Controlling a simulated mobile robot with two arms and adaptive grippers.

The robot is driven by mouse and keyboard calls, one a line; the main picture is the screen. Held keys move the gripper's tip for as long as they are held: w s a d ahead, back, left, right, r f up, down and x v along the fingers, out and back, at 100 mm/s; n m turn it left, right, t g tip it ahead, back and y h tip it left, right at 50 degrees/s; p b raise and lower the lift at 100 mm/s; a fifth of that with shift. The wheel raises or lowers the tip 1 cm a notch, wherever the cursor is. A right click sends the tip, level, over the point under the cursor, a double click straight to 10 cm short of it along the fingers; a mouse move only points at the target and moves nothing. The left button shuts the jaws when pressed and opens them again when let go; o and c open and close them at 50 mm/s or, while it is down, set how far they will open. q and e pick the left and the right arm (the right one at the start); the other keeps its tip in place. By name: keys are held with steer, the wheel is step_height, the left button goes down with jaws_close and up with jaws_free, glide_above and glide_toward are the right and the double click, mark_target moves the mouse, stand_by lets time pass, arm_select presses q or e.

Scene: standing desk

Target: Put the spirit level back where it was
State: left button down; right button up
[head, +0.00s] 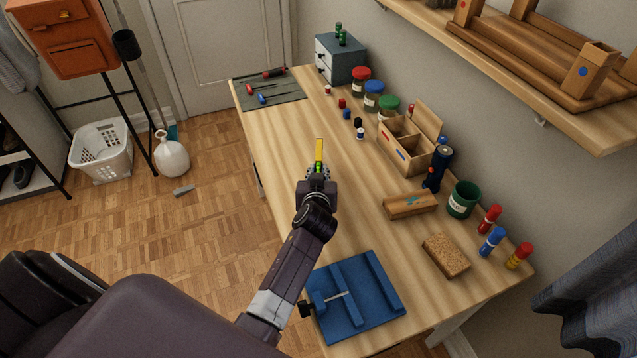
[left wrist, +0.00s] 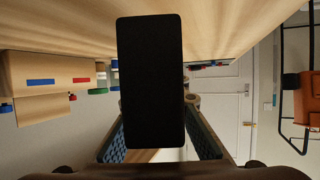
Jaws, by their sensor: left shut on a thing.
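The yellow spirit level (head: 319,152) is in my left gripper (head: 317,172), over the desk's left part in the head view. A green vial shows near the jaws. The level points away from me, toward the back of the desk. In the left wrist view, a dark end face, seemingly of the level (left wrist: 150,80), fills the middle between the two fingers (left wrist: 160,140). The gripper hides part of the level, and I cannot tell its height above the desk. My right gripper is not in view.
On the wooden desk, a blue jig (head: 352,298) lies near. A wooden organizer (head: 405,145), jars (head: 373,95), a green cup (head: 463,198), a cork block (head: 446,256) and markers (head: 491,242) line the right. A tool mat (head: 285,95) lies far back. The middle is clear.

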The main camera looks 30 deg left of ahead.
arm_select(q)
step_height(320, 180, down, 4)
steer(key=shift+f+b, duration=0.2)
steer(key=shift+b, duration=0.15)
steer(key=c, duration=1.9)
jaws_free()
steer(key=shift+r, duration=0.1)
